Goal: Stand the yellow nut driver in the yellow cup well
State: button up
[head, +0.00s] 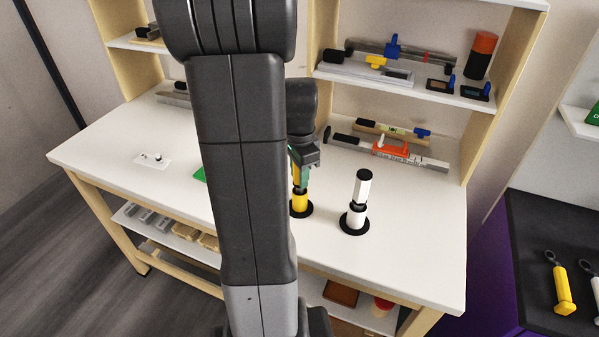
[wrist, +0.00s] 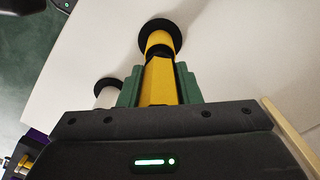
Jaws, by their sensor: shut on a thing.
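My gripper (head: 303,158) is above the yellow cup well in the head view, partly hidden behind my arm. In the wrist view its green fingers (wrist: 158,88) are shut on the yellow nut driver (wrist: 158,78), one on each side of the yellow handle. The nut driver (head: 299,176) is upright, directly over the yellow cup well (head: 300,203), which has a black round base. The wrist view shows the cup (wrist: 160,38) in line with the driver's end, with a dark band between them. I cannot tell how far the driver is inside the cup.
A white cup (head: 355,217) with a white nut driver (head: 362,188) standing in it is just to the right. Shelves with levels and other tools rise behind the white table (head: 410,240). A small white plate (head: 152,160) lies at left. The table's front right is clear.

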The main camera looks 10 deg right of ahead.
jog(key=shift+f, duration=0.3)
dwell(0.4)
jog(key=o, duration=1)
jog(key=shift+o, duration=0.2)
notch_tip(320, 180, up, 14)
jog(key=shift+f+b, duration=0.1)
jog(key=shift+b, duration=0.25)
notch_tip(320, 180, down, 14)
jog(key=shift+r, duration=0.25)
